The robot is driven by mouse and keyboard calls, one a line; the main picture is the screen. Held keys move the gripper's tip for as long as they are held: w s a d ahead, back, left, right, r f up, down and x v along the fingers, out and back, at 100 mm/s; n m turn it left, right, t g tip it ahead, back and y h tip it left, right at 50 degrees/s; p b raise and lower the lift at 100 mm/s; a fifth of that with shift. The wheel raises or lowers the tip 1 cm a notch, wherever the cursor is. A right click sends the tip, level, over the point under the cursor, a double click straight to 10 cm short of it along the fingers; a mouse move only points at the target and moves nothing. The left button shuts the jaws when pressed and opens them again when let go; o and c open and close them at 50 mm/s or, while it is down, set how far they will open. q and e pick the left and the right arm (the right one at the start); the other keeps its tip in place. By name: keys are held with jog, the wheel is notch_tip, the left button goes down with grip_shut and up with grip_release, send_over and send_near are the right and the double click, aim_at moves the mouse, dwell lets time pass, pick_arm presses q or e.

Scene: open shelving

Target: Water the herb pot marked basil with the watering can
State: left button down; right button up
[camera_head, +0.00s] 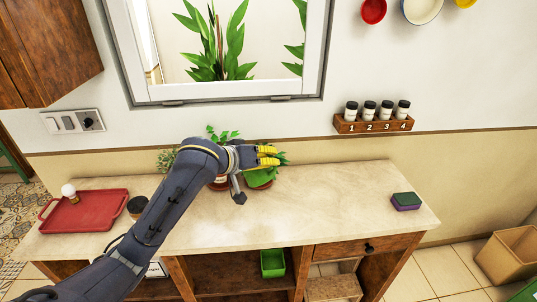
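My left arm reaches in from the lower left across the counter. My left gripper (268,156), with yellow fingertips, is over the herb pots at the back. The gap between its fingers is too small to tell whether it holds anything. A bright green shape (260,177) is just below the fingers, at a reddish pot; I cannot tell if it is leaves or a can. Another reddish pot with a pale label (219,181) is partly behind my arm; the label is unreadable. Green sprigs (222,134) and a grey-green herb (168,159) show behind the arm. My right gripper is out of view.
A red tray (85,217) with a small white-topped item (69,193) is at the left. A dark-lidded jar (137,205) touches my arm's outline. A sponge (406,201) lies at the right; the counter's (335,205) middle right is clear. A green container (272,263) sits below.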

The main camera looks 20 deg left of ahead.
pick_arm(q)
notch_tip(320, 180, down, 11)
jog(key=d+m+t+y, duration=0.1)
jog(key=m+y, duration=0.2)
jog(key=m, duration=0.1)
jog(key=shift+s+f+t, duration=0.15)
jog(key=shift+s+t, duration=0.05)
jog(key=shift+t, duration=0.2)
dwell(0.5)
jog(key=shift+a+f, duration=0.1)
